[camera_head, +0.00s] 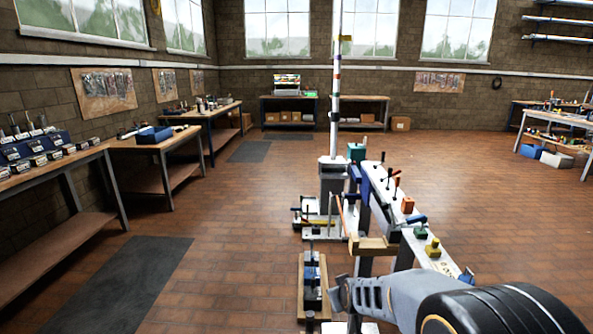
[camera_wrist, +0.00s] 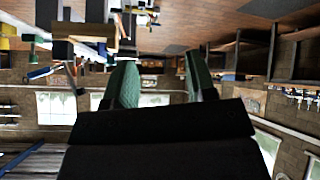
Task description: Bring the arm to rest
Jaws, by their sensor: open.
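My arm reaches in from the lower right in the head view. My gripper (camera_head: 341,294) is at its far end, beside the near end of the long bench. In the wrist view, which appears upside down, its two green finger pads (camera_wrist: 159,68) stand wide apart with nothing between them. The tall thin mast (camera_head: 336,105) stands upright on a grey base beyond the gripper. The gripper is apart from the mast.
A narrow bench (camera_head: 432,262) with clamps and small coloured parts runs beside my arm. A wooden-framed fixture (camera_head: 313,284) stands close left of the gripper. Workbenches (camera_head: 180,142) line the left wall. The brick floor (camera_head: 235,220) between is clear, with dark mats.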

